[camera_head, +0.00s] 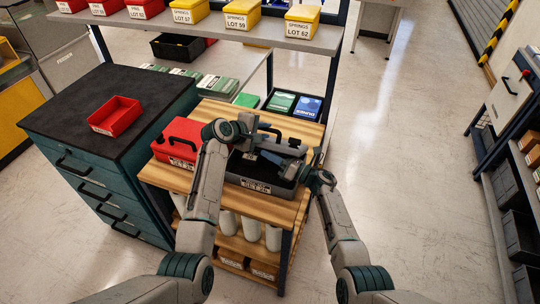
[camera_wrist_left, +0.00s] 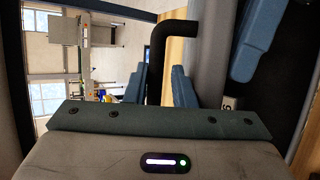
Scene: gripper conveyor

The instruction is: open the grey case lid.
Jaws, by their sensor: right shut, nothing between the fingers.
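The dark grey case (camera_head: 232,175) stands on the wooden cart top, its front label facing me. Its black handle (camera_head: 271,129) shows at the back and also in the left wrist view (camera_wrist_left: 161,55). My arms hide much of the lid, so how far it is open is unclear.
A red case (camera_head: 174,148) stands just left of the grey case on the wooden cart (camera_head: 172,182). A teal drawer cabinet (camera_head: 75,105) with a red tray (camera_head: 117,115) is at left. A shelf (camera_head: 190,27) with labelled bins is behind. Floor at right is clear.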

